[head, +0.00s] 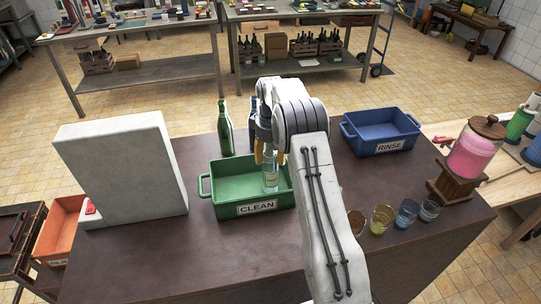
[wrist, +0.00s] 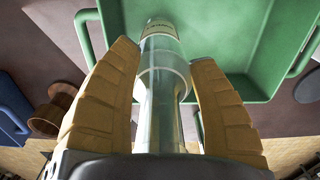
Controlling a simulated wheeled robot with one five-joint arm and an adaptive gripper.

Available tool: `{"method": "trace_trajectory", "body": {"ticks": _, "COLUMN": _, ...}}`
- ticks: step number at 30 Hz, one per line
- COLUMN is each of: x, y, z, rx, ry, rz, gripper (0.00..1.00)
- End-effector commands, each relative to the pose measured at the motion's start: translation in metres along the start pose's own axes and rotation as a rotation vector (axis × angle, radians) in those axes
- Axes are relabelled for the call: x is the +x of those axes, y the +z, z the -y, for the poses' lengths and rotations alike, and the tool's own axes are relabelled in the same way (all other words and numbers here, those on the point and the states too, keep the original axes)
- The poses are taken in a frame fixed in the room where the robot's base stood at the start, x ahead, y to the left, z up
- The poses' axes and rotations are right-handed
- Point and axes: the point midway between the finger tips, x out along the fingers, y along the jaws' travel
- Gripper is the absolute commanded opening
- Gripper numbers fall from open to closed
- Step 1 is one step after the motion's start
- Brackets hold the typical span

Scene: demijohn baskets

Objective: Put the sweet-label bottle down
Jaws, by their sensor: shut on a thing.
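My gripper (wrist: 165,105) is shut on a clear glass bottle (wrist: 160,75), with one yellow finger on each side of it. In the head view the bottle (head: 270,172) hangs upright inside or just over the green tub (head: 222,206), which bears a CLEAN label. A pale label with dark print shows on the bottle in the wrist view, but I cannot read it. I cannot tell whether the bottle's base touches the tub floor. The arm hides part of the tub's right side in the head view.
A green bottle (head: 225,130) and a dark bottle (head: 253,122) stand behind the tub. A blue RINSE tub (head: 348,134) is at the back right. Several glasses (head: 382,219) stand right of my arm. A large grey block (head: 120,170) stands left; the brown tabletop's front left is clear.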

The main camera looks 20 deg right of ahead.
Motion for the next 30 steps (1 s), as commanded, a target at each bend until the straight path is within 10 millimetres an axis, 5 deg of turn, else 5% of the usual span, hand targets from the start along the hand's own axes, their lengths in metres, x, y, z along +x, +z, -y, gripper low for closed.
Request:
{"method": "trace_trajectory", "body": {"ticks": 8, "x": 0.001, "y": 0.0, "z": 0.0, "rx": 0.0, "ry": 0.0, "rz": 0.001, "gripper": 0.77}}
{"method": "trace_trajectory", "body": {"ticks": 19, "x": -0.005, "y": 0.0, "z": 0.0, "rx": 0.0, "ry": 0.0, "rz": -0.001, "gripper": 0.77}}
{"method": "trace_trajectory", "body": {"ticks": 30, "x": -0.062, "y": -0.001, "z": 0.0, "rx": 0.0, "ry": 0.001, "rz": -0.004, "gripper": 0.77}}
